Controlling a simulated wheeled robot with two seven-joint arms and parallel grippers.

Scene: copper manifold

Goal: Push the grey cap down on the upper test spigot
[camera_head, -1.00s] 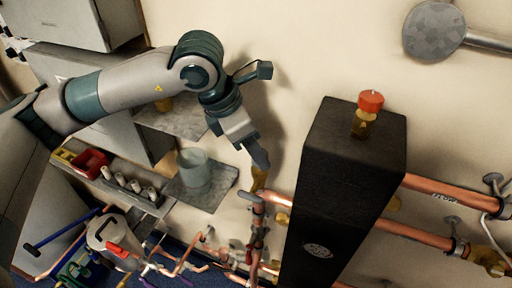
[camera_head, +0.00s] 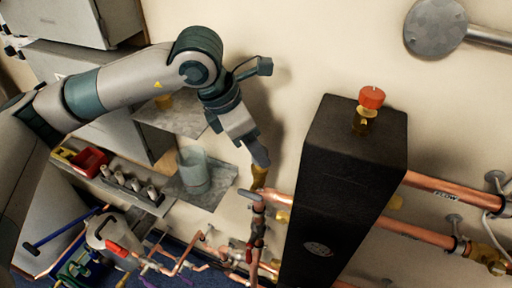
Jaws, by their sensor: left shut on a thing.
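My left gripper (camera_head: 259,156) comes in from the upper left and points down at the brass upper spigot (camera_head: 260,177), left of the black box. It is shut, with its tips right at the spigot's top. The grey cap is hard to tell from the grey fingers at this size. It appears to be between the fingertips, and how far it sits on the spigot cannot be seen. My right gripper is not in view.
A tall black box (camera_head: 345,190) with a red-topped brass valve (camera_head: 371,98) stands close right of the gripper. Copper pipes (camera_head: 455,194) run on the right.

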